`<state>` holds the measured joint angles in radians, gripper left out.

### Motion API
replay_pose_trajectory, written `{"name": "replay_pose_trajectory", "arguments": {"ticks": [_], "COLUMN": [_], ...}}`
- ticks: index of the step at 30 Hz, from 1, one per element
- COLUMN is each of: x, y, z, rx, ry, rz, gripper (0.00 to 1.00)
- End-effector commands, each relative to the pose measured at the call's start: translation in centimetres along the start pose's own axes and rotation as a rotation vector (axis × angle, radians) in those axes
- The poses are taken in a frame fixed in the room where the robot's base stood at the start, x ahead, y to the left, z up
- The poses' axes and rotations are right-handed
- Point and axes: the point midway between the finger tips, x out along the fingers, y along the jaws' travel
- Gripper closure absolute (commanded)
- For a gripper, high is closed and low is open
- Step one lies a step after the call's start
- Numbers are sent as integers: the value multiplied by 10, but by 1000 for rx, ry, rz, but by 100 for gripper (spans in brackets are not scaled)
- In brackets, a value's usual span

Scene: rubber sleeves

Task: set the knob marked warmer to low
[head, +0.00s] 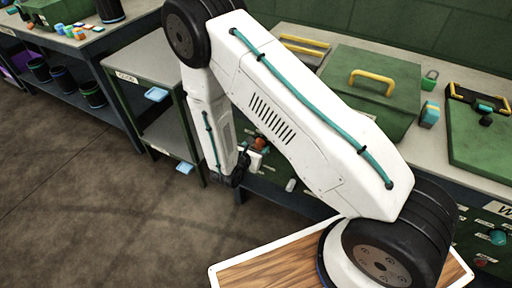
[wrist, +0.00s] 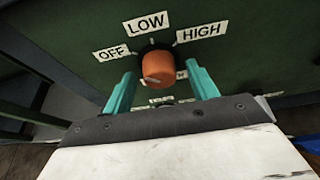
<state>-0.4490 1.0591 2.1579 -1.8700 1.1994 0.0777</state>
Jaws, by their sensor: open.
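An orange knob (wrist: 158,68) on a black base sits on a dark green panel in the wrist view. The labels OFF (wrist: 112,53), LOW (wrist: 146,25) and HIGH (wrist: 201,32) fan out above it. A pale mark shows on the knob's face, but I cannot tell which label it points to. A name label (wrist: 162,100) below the knob is mostly hidden and unreadable. My gripper (wrist: 160,73) is open, with one teal finger on each side of the knob; contact is not clear. In the head view, an orange knob (head: 261,142) shows beside my gripper (head: 243,170).
A teal knob (head: 498,237) and a red knob (head: 481,261) sit on the front at lower right. A green case (head: 370,85) with a yellow handle stands on the bench. A grey shelf unit (head: 150,65) stands left of my arm. Open floor lies at lower left.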

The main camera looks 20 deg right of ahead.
Motion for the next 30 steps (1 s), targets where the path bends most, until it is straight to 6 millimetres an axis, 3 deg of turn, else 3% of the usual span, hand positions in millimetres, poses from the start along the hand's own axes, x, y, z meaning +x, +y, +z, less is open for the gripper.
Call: {"name": "replay_pose_trajectory", "arguments": {"ticks": [6, 11, 22, 30], "x": [0, 0, 0, 0], "y": [0, 0, 0, -2], "z": [0, 0, 0, 0], "rx": [0, 0, 36, 187], "ry": [0, 0, 0, 1], "rz": [0, 0, 17, 78], "gripper": [42, 86, 86, 86]}}
